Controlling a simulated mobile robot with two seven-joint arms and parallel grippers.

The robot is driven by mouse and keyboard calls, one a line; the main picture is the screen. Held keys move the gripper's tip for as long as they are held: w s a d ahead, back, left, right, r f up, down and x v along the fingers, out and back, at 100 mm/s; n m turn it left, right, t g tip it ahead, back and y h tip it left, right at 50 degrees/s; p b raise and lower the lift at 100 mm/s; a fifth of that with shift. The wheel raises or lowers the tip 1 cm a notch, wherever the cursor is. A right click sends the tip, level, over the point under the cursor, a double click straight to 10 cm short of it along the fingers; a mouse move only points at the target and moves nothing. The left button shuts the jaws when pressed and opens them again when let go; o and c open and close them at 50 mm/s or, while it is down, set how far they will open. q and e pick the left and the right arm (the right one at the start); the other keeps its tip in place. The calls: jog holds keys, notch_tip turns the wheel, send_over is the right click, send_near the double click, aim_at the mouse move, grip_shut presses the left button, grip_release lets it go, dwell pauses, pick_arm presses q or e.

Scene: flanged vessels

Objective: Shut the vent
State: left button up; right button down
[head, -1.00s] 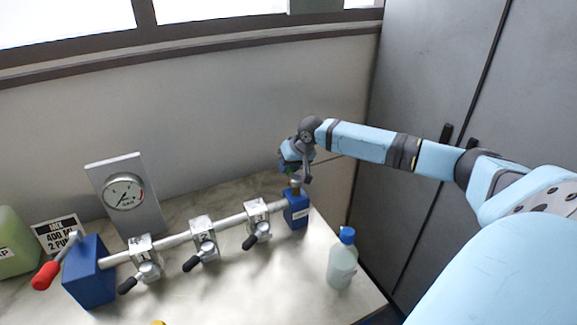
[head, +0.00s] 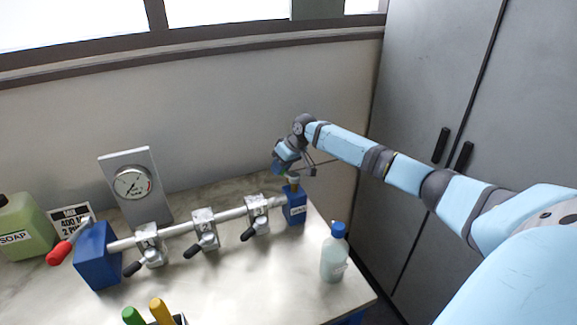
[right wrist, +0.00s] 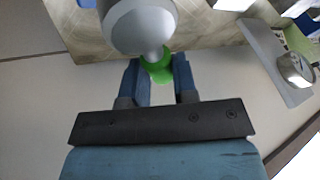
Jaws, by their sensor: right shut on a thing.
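The vent is at the right end of the pipe, a blue block (head: 295,206) with a label too small to read surely and a brass-coloured stem on top. My right gripper (head: 288,173) is just above this stem, at the end of the arm from the right. In the right wrist view, its two blue fingers (right wrist: 158,80) are shut on a green knob (right wrist: 157,66). A rounded grey part (right wrist: 140,22) hides some of that view. The knob is mostly hidden in the head view, and its turn cannot be read. My left gripper is not in view.
Several black-handled valves, one of them the middle valve (head: 205,232), sit along the pipe. A red-handled blue block (head: 97,262) ends it at left, with a gauge (head: 134,184) behind. A blue-capped bottle (head: 334,255) stands near the vent. Green and yellow handles (head: 158,311) show in front.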

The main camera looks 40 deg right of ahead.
jog(key=n, duration=0.1)
jog(key=a+n+g, duration=0.1)
jog(key=shift+s+a+n+y, duration=0.15)
jog(key=shift+a+n+y, duration=0.1)
jog(key=shift+n+y, duration=0.15)
jog(key=shift+s+a+n+g+y, duration=0.15)
jog(key=shift+s+a+n+g, duration=0.55)
jog(key=shift+n, duration=0.9)
jog(key=shift+s+a+n+g+y, duration=0.1)
jog(key=shift+s+a+n+g, duration=0.5)
jog(key=shift+n, duration=1)
jog(key=shift+s+a+n+g+y, duration=0.15)
jog(key=shift+s+a+n+g, duration=0.3)
jog(key=shift+n+g, duration=0.8)
jog(key=shift+n+t, duration=0.35)
jog(key=shift+n, duration=0.2)
jog(key=c, duration=0.9)
grip_release()
